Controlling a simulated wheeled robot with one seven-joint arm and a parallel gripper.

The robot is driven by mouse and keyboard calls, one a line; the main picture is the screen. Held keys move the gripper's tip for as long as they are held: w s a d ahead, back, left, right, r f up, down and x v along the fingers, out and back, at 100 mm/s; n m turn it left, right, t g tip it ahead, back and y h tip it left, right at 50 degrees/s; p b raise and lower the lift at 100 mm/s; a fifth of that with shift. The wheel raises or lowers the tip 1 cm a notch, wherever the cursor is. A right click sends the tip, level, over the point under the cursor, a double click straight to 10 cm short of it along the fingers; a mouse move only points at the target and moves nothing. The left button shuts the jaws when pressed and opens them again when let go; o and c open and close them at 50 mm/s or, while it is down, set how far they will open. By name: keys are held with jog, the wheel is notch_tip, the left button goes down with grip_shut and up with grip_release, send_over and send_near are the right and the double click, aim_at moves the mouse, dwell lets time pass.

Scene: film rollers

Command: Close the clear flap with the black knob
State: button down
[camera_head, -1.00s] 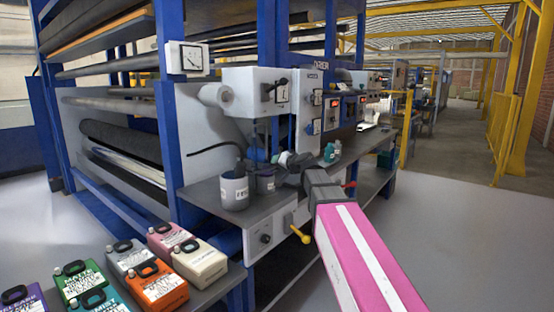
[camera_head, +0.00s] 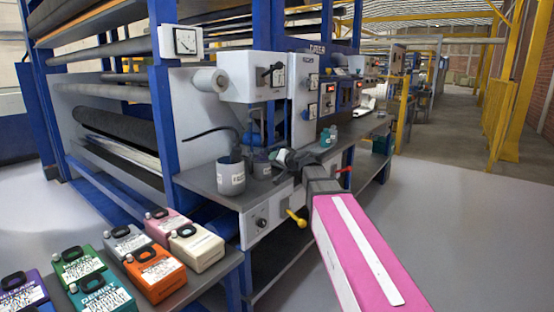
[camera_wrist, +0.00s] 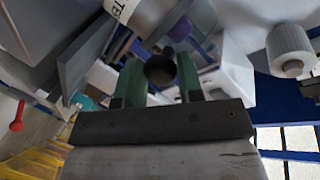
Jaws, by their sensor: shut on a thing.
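My gripper (camera_head: 294,160) reaches over the machine's side shelf, at the end of my pink and white arm. In the wrist view its two green fingers (camera_wrist: 160,72) are closed around a dark round piece, which looks like the black knob (camera_wrist: 160,70). The clear flap cannot be made out in either view; transparency and my gripper may hide it. In the head view the knob is hidden by my gripper.
A labelled grey pot (camera_head: 231,178) and small teal bottles (camera_head: 328,137) stand on the shelf near my gripper. A yellow-knobbed lever (camera_head: 297,218) and a red handle (camera_head: 344,170) project below. Coloured boxes (camera_head: 155,272) fill the front-left table. Floor at right is clear.

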jog(key=shift+d+f, duration=0.15)
jog(key=shift+f, duration=0.2)
jog(key=c, duration=0.8)
grip_release()
jog(key=shift+w+d, duration=0.1)
jog(key=shift+r, duration=0.1)
jog(key=v, duration=1)
jog(key=shift+s+d, duration=0.15)
jog(key=shift+s, duration=0.2)
